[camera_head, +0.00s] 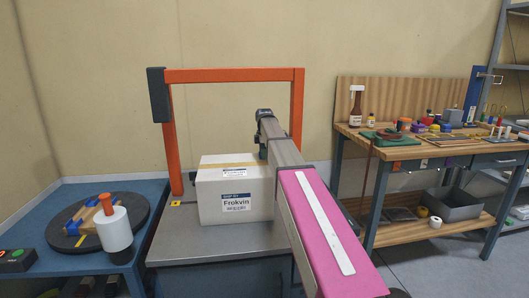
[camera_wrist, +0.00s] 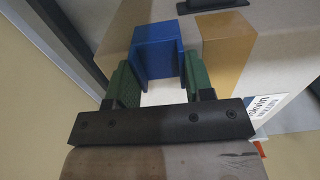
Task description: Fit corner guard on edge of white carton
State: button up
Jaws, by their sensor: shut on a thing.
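The white carton (camera_head: 236,203), labelled Frokvin, stands on the grey metal surface under the orange frame. In the wrist view, the carton (camera_wrist: 280,45) fills the upper right, with a brown tape strip across it. My gripper (camera_wrist: 160,82) is shut on the blue corner guard (camera_wrist: 157,42), held between its green finger pads. The guard's angled walls point away from the wrist, against the carton in the picture. I cannot tell whether it touches the carton. In the head view, the guard and fingertips cannot be made out near the carton's right back side.
An orange frame (camera_head: 230,75) arches over the grey surface (camera_head: 190,246). At left, a blue table (camera_head: 32,210) holds a dark turntable with a white roller-like item. At right is a wooden workbench (camera_head: 440,155) with tools and bottles.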

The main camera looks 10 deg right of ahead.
jog(key=shift+a, duration=0.4)
dwell(0.7)
jog(key=o, duration=1)
jog(key=shift+c, duration=0.2)
notch_tip(320, 180, up, 11)
jog(key=shift+s+f, duration=0.1)
